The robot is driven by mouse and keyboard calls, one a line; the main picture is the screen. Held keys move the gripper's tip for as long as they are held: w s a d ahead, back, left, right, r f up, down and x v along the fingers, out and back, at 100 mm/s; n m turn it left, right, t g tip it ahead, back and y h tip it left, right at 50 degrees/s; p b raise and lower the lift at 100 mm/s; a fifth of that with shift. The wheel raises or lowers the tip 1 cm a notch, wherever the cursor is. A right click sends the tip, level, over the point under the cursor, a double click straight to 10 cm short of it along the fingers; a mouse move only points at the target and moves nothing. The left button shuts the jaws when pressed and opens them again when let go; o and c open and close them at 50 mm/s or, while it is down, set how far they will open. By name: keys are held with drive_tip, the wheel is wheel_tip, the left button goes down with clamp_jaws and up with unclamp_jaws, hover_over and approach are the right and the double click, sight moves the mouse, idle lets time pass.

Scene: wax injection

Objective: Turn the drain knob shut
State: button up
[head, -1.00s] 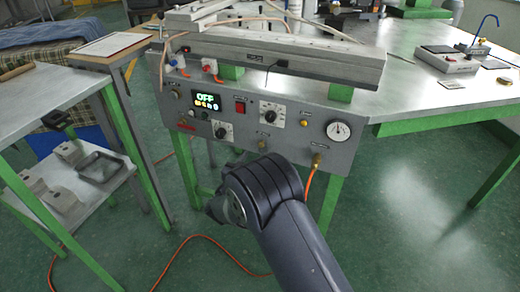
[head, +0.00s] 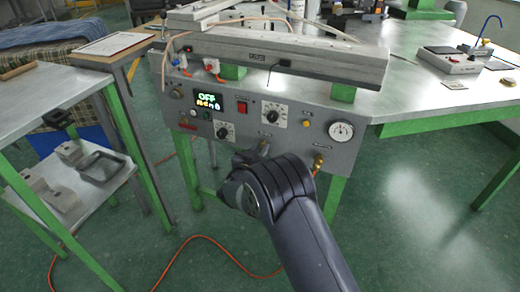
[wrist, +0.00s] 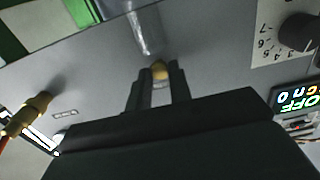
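The drain knob, a small brass-coloured knob (wrist: 160,70), shows in the wrist view between the tips of my gripper's fingers, close to the grey panel. My gripper (wrist: 161,78) has its two dark fingers apart, one on each side of the knob, with a narrow gap between them. I cannot tell whether either finger touches the knob. In the head view my gripper (head: 262,148) is at the lower middle of the panel front (head: 290,133). There my wrist and fingers hide the knob, so its turn angle cannot be read.
The panel carries an OFF display (head: 207,100), a red switch (head: 242,107), two dials, including the upper dial (head: 273,115), and a gauge (head: 341,131). A brass hose fitting (wrist: 27,113) sits beside my gripper in the wrist view. A cart (head: 45,88) stands at left.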

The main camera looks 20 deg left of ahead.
clamp_jaws()
drive_tip(key=shift+f+m+b, duration=0.1)
drive_tip(key=shift+m+b, duration=0.3)
drive_tip(key=m+b, duration=0.2)
drive_tip(key=b, duration=0.1)
drive_tip(key=shift+f+m, duration=0.15)
drive_tip(key=shift+m, duration=0.15)
drive_tip(key=shift+d+m+b, duration=0.1)
drive_tip(key=shift+m+b, duration=6.4)
drive_tip(key=shift+m, duration=0.8)
